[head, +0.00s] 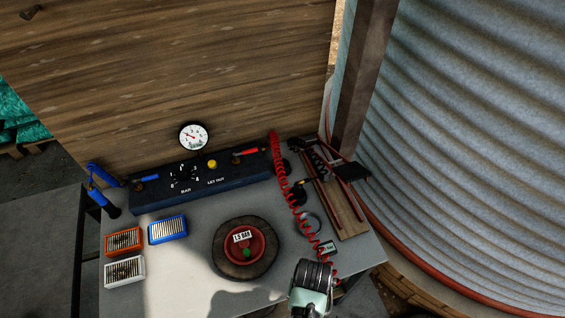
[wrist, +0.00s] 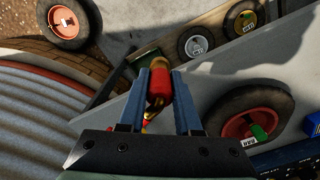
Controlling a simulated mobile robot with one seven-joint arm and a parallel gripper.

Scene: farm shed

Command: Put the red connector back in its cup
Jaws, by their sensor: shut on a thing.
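My gripper shows at the bottom of the head view, its fingertips hidden beneath its own body. In the wrist view my gripper (wrist: 160,85) has its two blue-grey fingers closed on the red connector (wrist: 159,81), which has a brass-coloured end. A red coiled hose (head: 297,208) runs from the back of the bench down towards my gripper in the head view. A dark cup (head: 111,210) at the left end of the panel has a blue hose piece above it. I cannot make out clearly which cup belongs to the red connector.
A small wheel with a red hub (head: 264,244) lies on the grey bench (head: 180,285). A dark panel (head: 225,180) with a gauge (head: 193,136) stands behind it. Blue, orange and white boxes (head: 168,229) are at left. A wooden rack (head: 343,214) and corrugated metal wall (head: 470,130) are at right.

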